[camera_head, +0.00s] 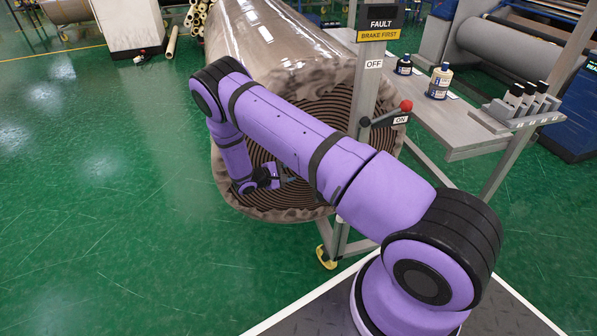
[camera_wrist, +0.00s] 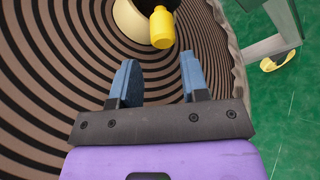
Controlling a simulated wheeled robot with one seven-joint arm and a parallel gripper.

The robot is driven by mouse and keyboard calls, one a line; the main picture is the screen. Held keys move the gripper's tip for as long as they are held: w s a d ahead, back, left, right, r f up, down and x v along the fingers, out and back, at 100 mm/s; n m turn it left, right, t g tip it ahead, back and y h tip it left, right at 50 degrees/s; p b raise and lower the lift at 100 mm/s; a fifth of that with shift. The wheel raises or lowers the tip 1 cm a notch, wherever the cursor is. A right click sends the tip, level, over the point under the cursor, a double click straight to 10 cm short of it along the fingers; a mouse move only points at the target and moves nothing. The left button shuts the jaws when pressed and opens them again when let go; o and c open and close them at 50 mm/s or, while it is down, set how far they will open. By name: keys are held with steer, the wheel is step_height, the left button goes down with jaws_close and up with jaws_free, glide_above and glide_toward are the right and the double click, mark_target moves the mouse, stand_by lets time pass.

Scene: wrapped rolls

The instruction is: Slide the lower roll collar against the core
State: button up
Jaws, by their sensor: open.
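A large roll in shiny brown-grey wrap (camera_head: 275,42) lies with its end facing me. Its end face shows dark and tan spiral layers, also in the wrist view (camera_wrist: 45,90). At the top of the wrist view are part of a cream ring (camera_wrist: 128,22), a stubby yellow piece (camera_wrist: 161,28) and a dark opening beside them. The ring may be the collar; its upper part is cut off, so I cannot tell its gap to the core. My gripper (camera_wrist: 158,78) is open and empty in front of the end face, its blue fingers pointing toward the yellow piece, apart from it.
A grey post (camera_head: 366,85) with a red-knobbed lever (camera_head: 405,106) and OFF/ON labels stands right of my arm. A grey bench (camera_head: 440,115) holds two bottles. A yellow-footed stand leg (camera_head: 327,258) is near the roll.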

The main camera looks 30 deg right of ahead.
steer(key=shift+v, duration=2.05)
steer(key=shift+r, duration=0.1)
steer(key=s+r+m+g+y, duration=0.1)
steer(key=s+r+m+y, duration=0.15)
steer(key=r, duration=0.95)
steer(key=s+a+r+m+y, duration=0.1)
steer(key=s+r+m+y, duration=0.2)
steer(key=r, duration=1)
steer(key=s+r+m+g+y, duration=0.1)
steer(key=s+r+y, duration=0.3)
steer(key=r, duration=0.8)
steer(key=s+a+r+m+t+y, duration=0.2)
steer(key=s+r+t, duration=0.1)
steer(key=s+r, duration=0.9)
steer(key=s+a+r+t+y, duration=0.1)
steer(key=s+a+t, duration=0.1)
steer(key=s, duration=0.6)
steer(key=s+a+r+t+y, duration=0.1)
steer(key=s+r+t+y, duration=0.1)
steer(key=s, duration=0.7)
steer(key=shift+a+r, duration=0.25)
steer(key=shift+a, duration=0.15)
